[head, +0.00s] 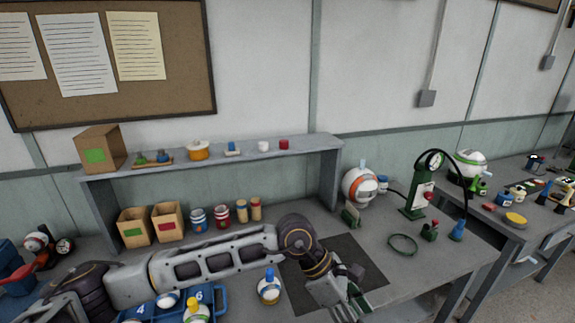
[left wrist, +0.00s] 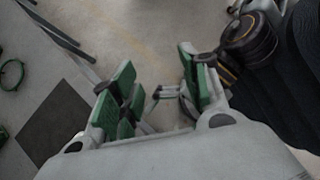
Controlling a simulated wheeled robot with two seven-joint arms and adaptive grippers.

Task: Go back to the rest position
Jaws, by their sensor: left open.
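My left arm comes in from the left of the head view and reaches across the front of the workbench. My left gripper (head: 350,303) is over the front part of the dark mat (head: 304,290), near the bench's front edge. In the left wrist view the green-padded fingers of the left gripper (left wrist: 158,85) stand wide apart, with no object held between them. My right gripper shows in neither view. A white ball with a blue top and yellow band (head: 269,289) stands just left of the gripper, apart from it.
A blue crate (head: 220,303) with numbered slots holds several balls below my forearm. A raised shelf (head: 240,158) spans the back. An orange-and-white ball (head: 360,186), a green pump with gauge (head: 418,188) and a green ring (head: 403,244) are at right.

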